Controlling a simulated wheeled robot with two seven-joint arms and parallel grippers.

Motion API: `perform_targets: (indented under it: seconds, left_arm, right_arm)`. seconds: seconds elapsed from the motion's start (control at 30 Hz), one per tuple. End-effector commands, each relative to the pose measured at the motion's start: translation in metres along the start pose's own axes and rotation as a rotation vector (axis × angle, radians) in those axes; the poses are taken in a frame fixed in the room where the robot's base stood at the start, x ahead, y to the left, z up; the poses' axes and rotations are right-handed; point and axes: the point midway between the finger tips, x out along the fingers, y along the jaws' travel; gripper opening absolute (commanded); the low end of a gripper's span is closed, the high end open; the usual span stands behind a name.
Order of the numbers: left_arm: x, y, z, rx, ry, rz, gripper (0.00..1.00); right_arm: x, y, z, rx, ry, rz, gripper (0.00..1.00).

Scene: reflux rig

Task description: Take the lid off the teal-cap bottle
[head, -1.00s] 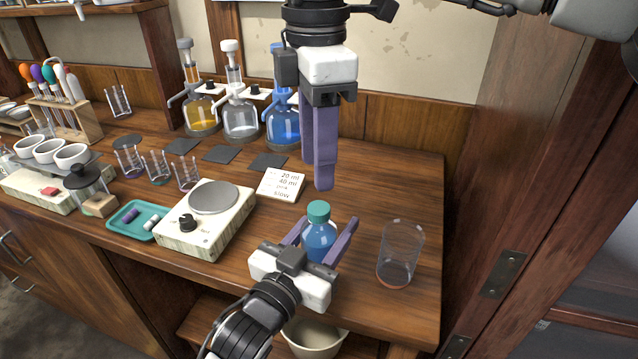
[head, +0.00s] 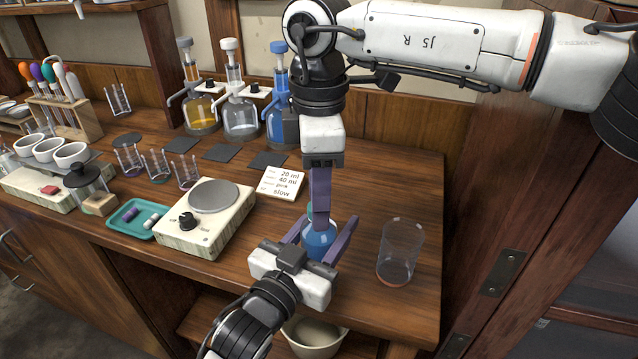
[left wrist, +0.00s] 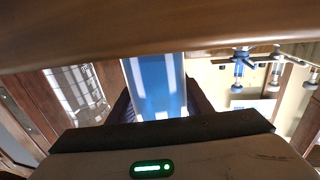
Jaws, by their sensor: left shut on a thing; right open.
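The teal-cap bottle (head: 318,243), with blue contents, stands upright near the front of the bench. My left gripper (head: 323,237) is shut on its body from the front. The left wrist view shows the blue body (left wrist: 155,85) between the dark fingers. My right gripper (head: 320,222) points straight down over the bottle, its purple fingers at the lid. It is open, and the fingers hide nearly all of the lid; only a sliver of teal (head: 309,211) shows at their left. Whether the fingers touch the lid I cannot tell.
An empty glass beaker (head: 401,252) stands right of the bottle. A hot plate (head: 213,197), a note card (head: 281,184) and a teal tray (head: 153,229) lie to the left. Pump bottles stand at the back. The bench's front edge is close.

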Motion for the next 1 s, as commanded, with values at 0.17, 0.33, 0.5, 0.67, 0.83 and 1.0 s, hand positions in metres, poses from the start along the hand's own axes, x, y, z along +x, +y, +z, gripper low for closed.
perform_targets:
  seconds: [0.17, 0.33, 0.5, 0.67, 0.83, 1.0]
  left_arm:
    - [0.0001, -0.0002, 0.0002, 0.0, 0.0, 0.0, 0.0]
    - [0.0, -0.0002, 0.0002, 0.0, 0.0, 0.0, 0.0]
    - [0.0, -0.0002, 0.0002, 0.0, 0.0, 0.0, 0.0]
    - [0.0, -0.0001, 0.0002, 0.0, 0.0, 0.0, 0.0]
    - [0.0, -0.0001, 0.0002, 0.001, 0.0, 0.0, 0.0]
    - [0.0, 0.0, 0.0002, 0.001, 0.0, 0.0, 0.0]
  right_arm:
    - [0.0002, 0.0001, 0.0002, 0.0, 0.0, 0.0, 0.41]
    - [-0.0001, 0.0002, 0.0003, 0.0, 0.0, 0.0, 0.16]
    - [-0.0002, 0.0003, 0.0003, 0.001, 0.0, 0.0, 0.0]
    - [-0.0001, 0.0004, 0.0003, -0.063, 0.0, 0.001, 0.0]
    - [-0.0003, 0.0004, 0.0001, -0.375, 0.001, -0.001, 0.0]
    - [-0.0006, 0.0007, 0.0, -0.761, 0.0, 0.0, 0.0]
